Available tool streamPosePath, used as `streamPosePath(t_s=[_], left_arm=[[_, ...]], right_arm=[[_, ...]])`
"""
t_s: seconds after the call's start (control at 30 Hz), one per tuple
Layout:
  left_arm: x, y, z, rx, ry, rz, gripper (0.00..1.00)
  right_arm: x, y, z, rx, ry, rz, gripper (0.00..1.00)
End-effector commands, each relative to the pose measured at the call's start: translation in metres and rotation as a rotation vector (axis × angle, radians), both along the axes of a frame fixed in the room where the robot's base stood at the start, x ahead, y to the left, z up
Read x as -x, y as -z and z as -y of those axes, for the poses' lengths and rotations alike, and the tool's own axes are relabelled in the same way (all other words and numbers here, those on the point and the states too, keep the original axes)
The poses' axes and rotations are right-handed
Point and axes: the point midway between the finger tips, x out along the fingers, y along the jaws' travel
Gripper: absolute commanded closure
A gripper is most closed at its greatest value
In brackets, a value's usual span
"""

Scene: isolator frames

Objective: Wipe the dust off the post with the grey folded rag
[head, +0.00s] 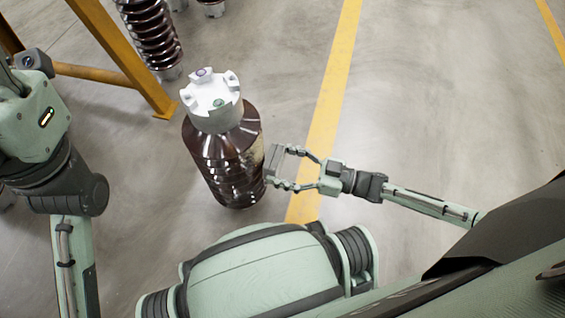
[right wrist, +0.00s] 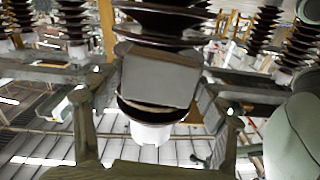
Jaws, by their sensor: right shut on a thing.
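The post (head: 225,165) is a dark brown ribbed insulator with a pale metal cap (head: 217,110), upright on the floor in the head view. A pale, dusty-looking patch (head: 251,140) shows on its right side. My right gripper (head: 275,165) is shut on the grey folded rag (head: 271,158) at the post's right side. In the right wrist view the rag (right wrist: 160,78) is a flat grey block between the fingers, in front of the post's brown sheds (right wrist: 160,22). I cannot tell whether it touches the post. My left arm is at the left edge; its fingers are not visible.
A yellow frame (head: 125,65) stands at the upper left. Another brown insulator (head: 152,38) stands behind the post. A yellow floor line (head: 334,85) runs past the post's right side. The floor on the right is clear.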

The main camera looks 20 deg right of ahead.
Motion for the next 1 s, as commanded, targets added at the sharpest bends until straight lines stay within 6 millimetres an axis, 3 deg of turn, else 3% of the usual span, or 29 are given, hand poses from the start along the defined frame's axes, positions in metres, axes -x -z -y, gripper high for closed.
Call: streamPosePath(t_s=[0.67, 1.0], left_arm=[[0.0, 0.001, 0.001, -0.004, 0.002, 0.001, 0.6], [0.0, -0.025, 0.0, -0.002, 0.001, 0.0, 0.6]], right_arm=[[-0.007, 0.0, -0.01, -0.001, -0.001, 0.0, 0.51], [-0.006, -0.026, -0.009, 0.0, -0.001, 0.0, 0.51]])
